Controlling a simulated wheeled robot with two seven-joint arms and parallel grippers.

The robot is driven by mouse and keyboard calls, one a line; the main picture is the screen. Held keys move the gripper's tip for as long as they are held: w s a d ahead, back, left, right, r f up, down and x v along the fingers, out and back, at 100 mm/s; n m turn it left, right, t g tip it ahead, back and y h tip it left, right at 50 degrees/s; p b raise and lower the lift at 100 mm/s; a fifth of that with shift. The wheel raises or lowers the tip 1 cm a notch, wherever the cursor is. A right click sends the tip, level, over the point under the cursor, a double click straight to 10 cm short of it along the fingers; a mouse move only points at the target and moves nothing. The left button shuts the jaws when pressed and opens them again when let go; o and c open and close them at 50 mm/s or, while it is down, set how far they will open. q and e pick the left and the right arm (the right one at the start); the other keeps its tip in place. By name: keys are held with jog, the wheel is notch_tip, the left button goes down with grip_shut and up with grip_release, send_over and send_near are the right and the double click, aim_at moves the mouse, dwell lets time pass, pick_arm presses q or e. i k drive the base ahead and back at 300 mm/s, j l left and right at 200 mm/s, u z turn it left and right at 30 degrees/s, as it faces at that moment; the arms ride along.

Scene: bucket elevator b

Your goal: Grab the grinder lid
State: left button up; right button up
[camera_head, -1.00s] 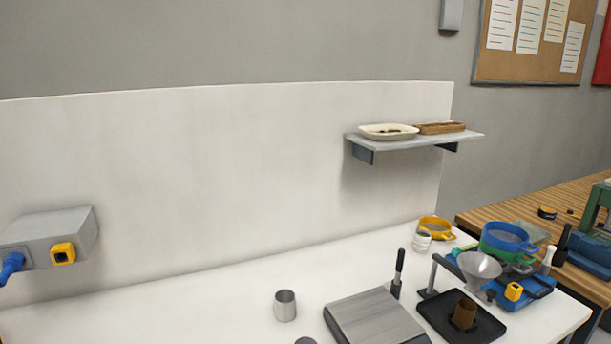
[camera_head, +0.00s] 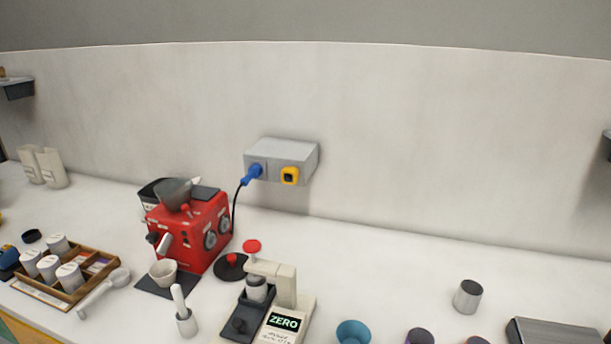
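A red grinder (camera_head: 195,232) with a grey funnel-shaped hopper (camera_head: 173,192) on top stands on the white counter, left of centre. A flat black disc with a red knob, which looks like the grinder lid (camera_head: 234,268), lies on the counter just right of the grinder. Its right side is close to the press-like device. Neither of my grippers shows in this view.
A press-like device (camera_head: 286,280) with a red knob and a "ZERO" display stands right of the lid. A cup (camera_head: 163,272) and a white-handled tool (camera_head: 183,315) stand in front of the grinder. A wooden tray (camera_head: 97,262) holds jars at left.

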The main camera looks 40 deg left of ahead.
aim_at(229, 266)
jog(key=j+u, duration=0.1)
jog(key=u, duration=1.65)
jog(key=k+j+u, duration=0.25)
jog(key=j, duration=0.2)
